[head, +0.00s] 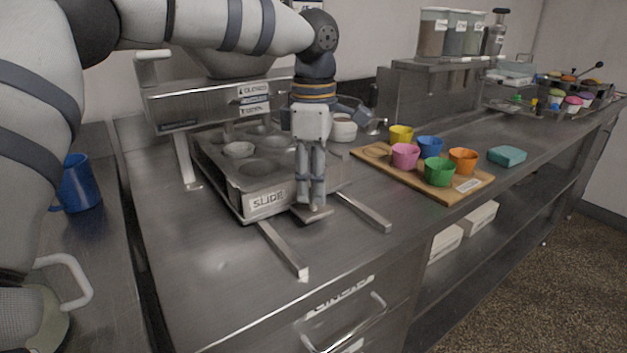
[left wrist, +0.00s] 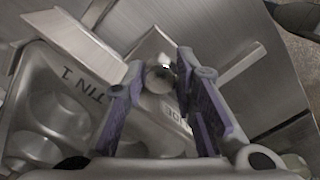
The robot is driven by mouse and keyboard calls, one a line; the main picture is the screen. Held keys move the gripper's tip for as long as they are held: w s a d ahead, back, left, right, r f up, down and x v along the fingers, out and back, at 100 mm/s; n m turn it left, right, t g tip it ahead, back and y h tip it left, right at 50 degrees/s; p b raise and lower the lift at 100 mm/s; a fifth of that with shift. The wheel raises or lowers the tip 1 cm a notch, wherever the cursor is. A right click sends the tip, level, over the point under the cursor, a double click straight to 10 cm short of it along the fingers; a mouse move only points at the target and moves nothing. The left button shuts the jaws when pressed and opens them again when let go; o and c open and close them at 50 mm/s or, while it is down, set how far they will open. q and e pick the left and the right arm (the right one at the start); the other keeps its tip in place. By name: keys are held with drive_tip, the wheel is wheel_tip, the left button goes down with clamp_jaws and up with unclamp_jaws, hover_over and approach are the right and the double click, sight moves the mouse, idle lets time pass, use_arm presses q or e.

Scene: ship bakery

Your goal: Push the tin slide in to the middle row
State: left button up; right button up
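The tin slide (head: 267,203) is a metal tray with a "SLIDE" label on its front and a muffin tin (head: 262,168) of round cups on it. Its front part stands out from under the raised press-like frame. My left gripper (head: 311,203) points down at the slide's front right corner, its fingers close together. In the left wrist view, the fingers flank a round shiny knob (left wrist: 160,77) at the slide's front, with no clear gap beside it. The tin (left wrist: 60,115), marked "TIN 1", shows at left there. My right gripper is not in view.
Two metal rails (head: 283,250) (head: 363,211) reach toward the counter's front edge. A wooden board (head: 458,197) with several coloured cups stands to the right, near a teal block (head: 507,156). A blue mug (head: 78,184) is at left. The counter front is clear.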

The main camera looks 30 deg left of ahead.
use_arm(q)
drive_tip(key=shift+w+a+b, duration=0.1)
drive_tip(key=shift+w+a, duration=0.2)
drive_tip(key=shift+a, duration=0.45)
drive_tip(key=shift+w+a+b, duration=0.15)
drive_tip(key=shift+w+a, duration=0.2)
drive_tip(key=shift+a, duration=0.4)
drive_tip(key=shift+w+a+b, duration=0.1)
drive_tip(key=shift+w+a, duration=0.2)
drive_tip(key=shift+a, duration=0.45)
clamp_jaws()
drive_tip(key=o, duration=0.7)
unclamp_jaws()
drive_tip(key=shift+o, duration=0.2)
drive_tip(key=shift+r, duration=0.1)
wheel_tip(320, 180, up, 12)
